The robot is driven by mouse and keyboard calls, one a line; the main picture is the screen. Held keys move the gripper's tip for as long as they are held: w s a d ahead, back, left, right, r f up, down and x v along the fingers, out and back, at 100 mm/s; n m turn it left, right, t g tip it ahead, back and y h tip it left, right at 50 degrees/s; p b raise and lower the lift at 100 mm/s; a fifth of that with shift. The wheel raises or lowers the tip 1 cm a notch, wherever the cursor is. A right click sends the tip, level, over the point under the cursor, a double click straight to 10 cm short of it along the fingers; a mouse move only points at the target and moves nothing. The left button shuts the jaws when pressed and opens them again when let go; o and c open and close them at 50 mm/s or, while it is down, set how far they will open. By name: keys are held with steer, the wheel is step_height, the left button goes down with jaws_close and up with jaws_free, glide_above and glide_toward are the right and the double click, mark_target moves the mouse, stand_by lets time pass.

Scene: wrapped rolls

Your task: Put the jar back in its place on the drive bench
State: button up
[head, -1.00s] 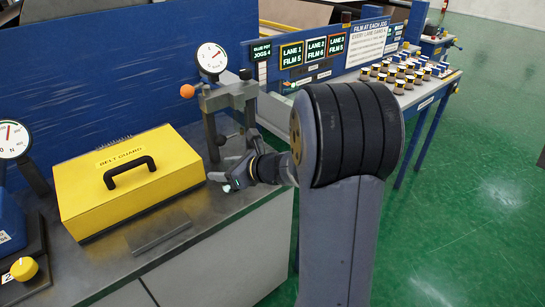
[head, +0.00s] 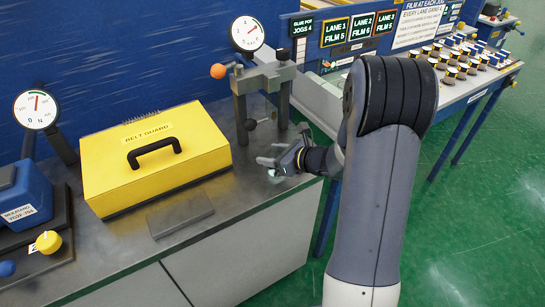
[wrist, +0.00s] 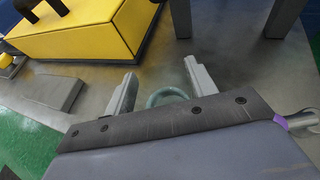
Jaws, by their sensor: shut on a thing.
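My gripper (head: 277,162) is over the right end of the grey metal bench (head: 245,200), right of the yellow belt guard and in front of the dial stand. In the wrist view its two fingers (wrist: 160,88) are on either side of a pale grey-green round rim (wrist: 168,96), which I take to be the jar. The gripper is shut on it. The jar's lower part is hidden behind the gripper body. In the head view only a small pale patch (head: 274,174) shows below the fingers.
The yellow belt guard (head: 180,148) and a flat grey plate (head: 180,215) lie left of my gripper. The dial stand (head: 265,78) rises behind it. A blue unit with a yellow knob (head: 48,242) is far left.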

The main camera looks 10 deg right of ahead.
steer(key=shift+f, duration=0.5)
steer(key=shift+f, duration=0.1)
steer(key=shift+f+b, duration=0.15)
steer(key=shift+b, duration=0.15)
steer(key=o, duration=1.1)
steer(key=shift+r+p, duration=0.25)
steer(key=shift+p, duration=0.05)
steer(key=shift+s+d+r, duration=0.15)
steer(key=v, duration=1.1)
steer(key=shift+s+d, duration=0.2)
steer(key=shift+s, duration=0.05)
